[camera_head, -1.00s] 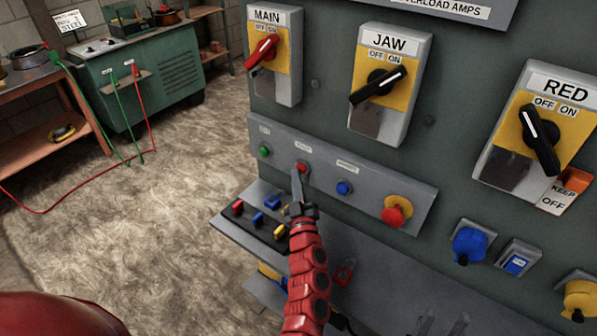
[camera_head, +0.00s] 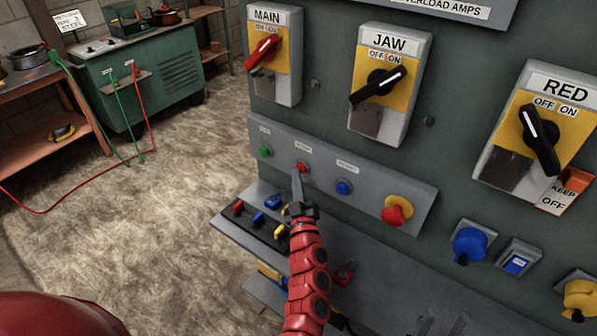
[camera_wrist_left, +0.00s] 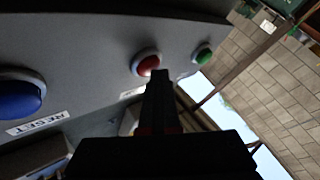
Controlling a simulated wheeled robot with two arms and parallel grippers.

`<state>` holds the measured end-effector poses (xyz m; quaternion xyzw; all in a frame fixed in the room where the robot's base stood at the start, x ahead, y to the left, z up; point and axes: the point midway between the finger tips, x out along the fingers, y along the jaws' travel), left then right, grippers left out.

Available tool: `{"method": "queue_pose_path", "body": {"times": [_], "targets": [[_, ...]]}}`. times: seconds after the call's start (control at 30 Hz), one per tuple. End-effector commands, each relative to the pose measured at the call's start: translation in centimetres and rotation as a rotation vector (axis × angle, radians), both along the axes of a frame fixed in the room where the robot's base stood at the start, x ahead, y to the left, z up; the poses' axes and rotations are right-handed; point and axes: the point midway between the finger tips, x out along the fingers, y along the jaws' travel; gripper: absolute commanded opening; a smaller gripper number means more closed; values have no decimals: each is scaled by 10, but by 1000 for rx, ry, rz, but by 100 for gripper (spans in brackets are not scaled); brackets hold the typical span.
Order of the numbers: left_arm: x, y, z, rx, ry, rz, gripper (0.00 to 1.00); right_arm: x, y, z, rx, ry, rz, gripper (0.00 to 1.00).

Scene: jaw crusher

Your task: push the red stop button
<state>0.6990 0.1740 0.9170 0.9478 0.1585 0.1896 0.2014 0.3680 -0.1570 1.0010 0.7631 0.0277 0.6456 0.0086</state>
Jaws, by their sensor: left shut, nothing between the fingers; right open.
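The small red stop button (camera_head: 302,167) sits on the sloped grey strip, between a green button (camera_head: 265,150) and a blue button (camera_head: 344,187). It also shows in the left wrist view (camera_wrist_left: 148,65), with the blue button marked RESET (camera_wrist_left: 20,97) to its left and the green one to its right. My left gripper (camera_head: 296,174) is shut and empty, its tips right at the red button's lower edge. In the left wrist view the dark fingertips overlap that edge; I cannot tell if they touch.
A larger red mushroom button (camera_head: 396,211) on a yellow base is further right on the strip. Rotary switches MAIN (camera_head: 272,55), JAW (camera_head: 388,85) and RED (camera_head: 538,135) are above. A ledge with coloured items (camera_head: 237,208) lies below.

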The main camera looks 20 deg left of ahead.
Motion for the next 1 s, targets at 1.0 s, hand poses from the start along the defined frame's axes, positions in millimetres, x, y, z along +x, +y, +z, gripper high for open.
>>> {"method": "queue_pose_path", "body": {"times": [1.0], "targets": [[1, -4, -3, 1, 5, -6, 0, 0, 0, 0, 0, 0, 0, 50]]}}
